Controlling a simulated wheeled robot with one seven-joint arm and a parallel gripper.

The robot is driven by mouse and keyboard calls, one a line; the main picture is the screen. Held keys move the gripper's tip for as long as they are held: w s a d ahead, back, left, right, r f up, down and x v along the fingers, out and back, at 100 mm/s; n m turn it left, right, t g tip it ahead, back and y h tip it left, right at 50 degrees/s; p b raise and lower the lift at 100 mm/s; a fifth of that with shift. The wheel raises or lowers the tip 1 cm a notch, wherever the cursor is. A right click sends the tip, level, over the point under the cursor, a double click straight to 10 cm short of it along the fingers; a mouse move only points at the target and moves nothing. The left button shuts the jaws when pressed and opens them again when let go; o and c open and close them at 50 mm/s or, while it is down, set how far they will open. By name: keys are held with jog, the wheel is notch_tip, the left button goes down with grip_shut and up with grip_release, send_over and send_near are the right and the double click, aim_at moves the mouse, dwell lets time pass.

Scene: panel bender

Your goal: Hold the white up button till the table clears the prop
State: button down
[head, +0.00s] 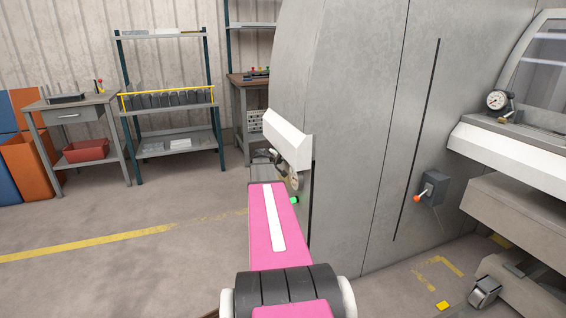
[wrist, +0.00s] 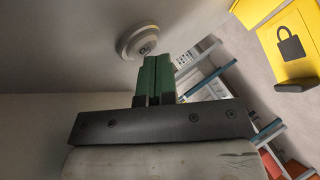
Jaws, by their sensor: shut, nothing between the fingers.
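A round white button (wrist: 138,42) on a pale surface shows in the wrist view, with a small dark mark on its face. My gripper (wrist: 156,60) has its green fingers pressed together, with nothing between them. The fingertips are just below and right of the button's face and overlap its rim in the picture. I cannot tell whether they touch it or whether it is pushed in. In the head view my pink arm reaches to the grey machine's left side, and the button cannot be made out there. I cannot identify the table or the prop with certainty.
The big grey machine (head: 375,130) fills the middle and right of the head view. A box with an orange-red knob (head: 417,198) juts from it. A round gauge (head: 497,100) is at right. A yellow padlock sign (wrist: 290,45) is right of my gripper. Floor at left is clear.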

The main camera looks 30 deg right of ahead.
dwell(0.4)
jog(key=shift+w+a, duration=0.2)
jog(key=shift+a, duration=0.65)
jog(key=a, duration=0.2)
jog(key=w+a, duration=0.1)
jog(key=a, duration=0.2)
jog(key=shift+w, duration=0.1)
dwell(0.9)
jog(key=s+a+f+g+y, duration=0.2)
jog(key=s+a+f+y, duration=0.2)
jog(key=s+a, duration=0.4)
jog(key=s+a+f+m+g+y, duration=0.1)
jog(key=s+a+f+y, duration=0.2)
jog(key=a, duration=1.7)
jog(key=s+a+f+g+y, duration=0.2)
jog(key=s+a+f+y, duration=0.2)
jog(key=s+a+f, duration=0.4)
jog(key=s+a, duration=0.6)
jog(key=shift+s+a+f+m+g+y, duration=0.15)
jog(key=shift+s+m+g+y, duration=0.05)
jog(key=shift+m+g+y, duration=0.1)
